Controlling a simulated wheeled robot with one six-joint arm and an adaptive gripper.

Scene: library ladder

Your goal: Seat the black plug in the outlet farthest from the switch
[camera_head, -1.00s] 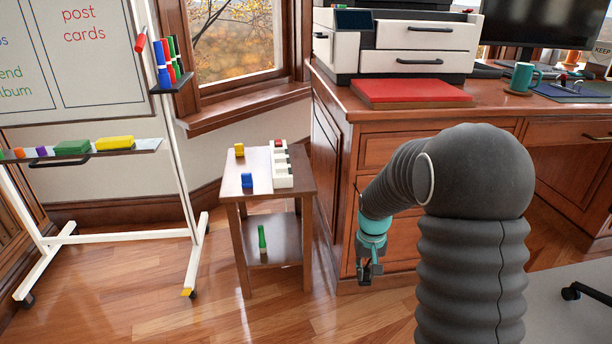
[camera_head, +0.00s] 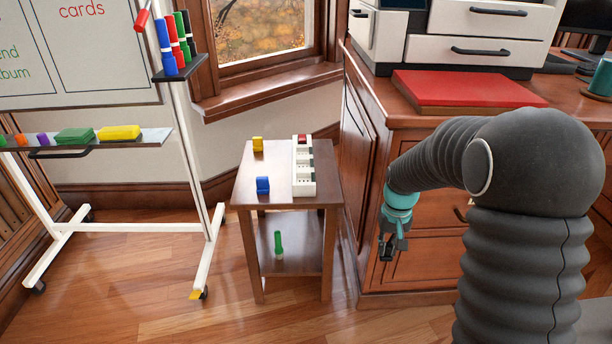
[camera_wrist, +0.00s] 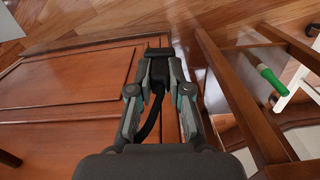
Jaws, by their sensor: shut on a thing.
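My gripper (camera_head: 388,252) hangs in front of the desk's drawers, to the right of the small side table and apart from it. It is shut on the black plug (camera_wrist: 157,53), which shows between the fingertips in the wrist view, with a black cord trailing back beneath the gripper. The white power strip (camera_head: 297,184) lies on the side table's top along its right side. Its red switch (camera_head: 302,139) is at the far end. The outlet farthest from the switch (camera_head: 303,178) is at the near end. The black plug is hard to make out in the head view.
The desk (camera_head: 366,170) is close on the right, a whiteboard stand (camera_head: 190,180) on the left. Open floor lies in front.

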